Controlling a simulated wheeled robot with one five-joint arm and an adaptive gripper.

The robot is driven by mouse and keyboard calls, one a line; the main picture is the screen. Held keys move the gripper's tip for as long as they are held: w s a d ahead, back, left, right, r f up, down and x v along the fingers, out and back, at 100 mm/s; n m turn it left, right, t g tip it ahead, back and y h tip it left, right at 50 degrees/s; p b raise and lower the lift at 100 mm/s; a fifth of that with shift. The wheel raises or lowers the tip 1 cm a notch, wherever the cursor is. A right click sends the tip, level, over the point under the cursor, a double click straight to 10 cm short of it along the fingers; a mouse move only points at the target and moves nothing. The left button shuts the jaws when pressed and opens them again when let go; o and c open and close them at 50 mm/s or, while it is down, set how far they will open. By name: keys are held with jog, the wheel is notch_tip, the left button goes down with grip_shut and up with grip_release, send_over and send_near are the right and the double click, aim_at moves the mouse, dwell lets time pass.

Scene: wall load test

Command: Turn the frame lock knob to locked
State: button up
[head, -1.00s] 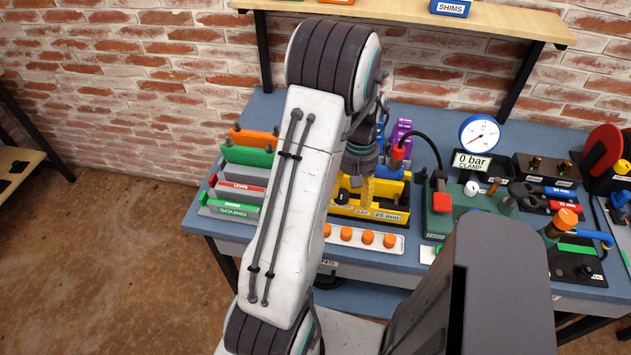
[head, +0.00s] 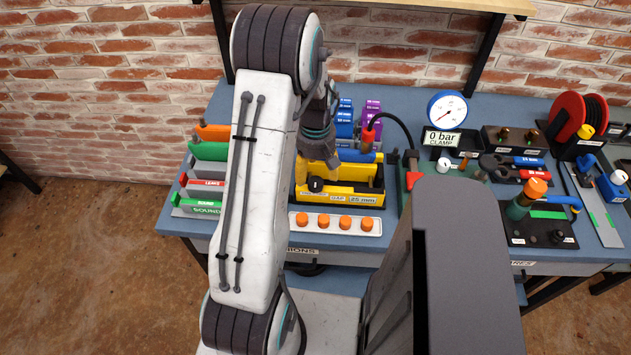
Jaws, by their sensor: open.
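The yellow frame (head: 368,188) stands on the blue bench, with a "GAP" label and a "25 mm" label on its front. A round black knob (head: 316,185) with a light mark sits at its left front; I take it for the lock knob. The mark is too small to tell whether it reads locked. My gripper (head: 322,163) is above and just behind the knob, over the left end of the frame. It is open, but its fingers are partly hidden by my arm and blend with the yellow frame. I cannot tell whether it touches anything.
A white tray with several orange knobs (head: 336,223) lies in front of the frame. Blue and purple blocks (head: 345,118) and a black hose are behind. A pressure gauge (head: 447,108) and "0 bar" clamp display (head: 442,140) stand right.

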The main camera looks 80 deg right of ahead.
aim_at(316, 181)
jog(key=shift+f+p, duration=0.3)
jog(key=shift+f, duration=2.3)
jog(key=shift+c, duration=0.2)
jog(key=c, duration=1.2)
jog(key=shift+o, duration=0.2)
